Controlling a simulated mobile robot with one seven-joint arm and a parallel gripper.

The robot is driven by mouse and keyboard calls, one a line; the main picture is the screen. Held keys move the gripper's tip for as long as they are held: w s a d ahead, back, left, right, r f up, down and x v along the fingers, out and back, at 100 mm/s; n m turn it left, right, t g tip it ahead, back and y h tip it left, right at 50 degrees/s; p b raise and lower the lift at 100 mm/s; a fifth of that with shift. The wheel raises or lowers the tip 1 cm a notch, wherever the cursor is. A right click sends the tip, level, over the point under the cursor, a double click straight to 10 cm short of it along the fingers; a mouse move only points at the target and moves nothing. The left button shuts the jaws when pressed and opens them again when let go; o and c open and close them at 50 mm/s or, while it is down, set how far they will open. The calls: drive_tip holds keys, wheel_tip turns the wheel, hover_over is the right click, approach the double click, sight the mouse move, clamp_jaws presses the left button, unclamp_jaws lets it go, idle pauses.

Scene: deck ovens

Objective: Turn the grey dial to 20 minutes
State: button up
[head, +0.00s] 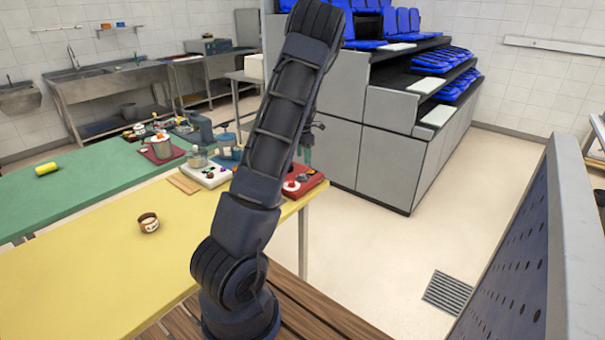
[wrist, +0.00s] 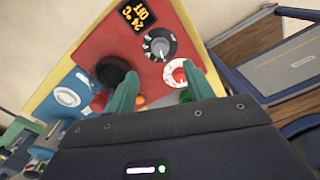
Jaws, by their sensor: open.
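The grey dial (wrist: 159,46) sits on a dark round scale on the sloping red panel (wrist: 185,15) in the wrist view. Its scale marks are too small to read. My gripper (wrist: 160,69) is open, its two green fingers apart over the panel, and nothing is between them. The grey dial lies just beyond the fingertips, with no contact that I can see. In the head view the red panel (head: 316,184) stands at the far right corner of the yellow table, partly behind my arm, and my gripper (head: 306,156) is above it.
A white dial with a red centre (wrist: 177,73) lies beside the right finger, and a black knob (wrist: 115,72) near the left one. A display (wrist: 138,14) reads 24 °C OFF. A white panel (head: 207,174) stands left.

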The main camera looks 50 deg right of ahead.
sight(303, 175)
wheel_tip(303, 175, down, 9)
drive_tip(key=shift+f, duration=0.1)
idle(0.3)
drive_tip(key=c, duration=1)
drive_tip(key=shift+o, duration=0.2)
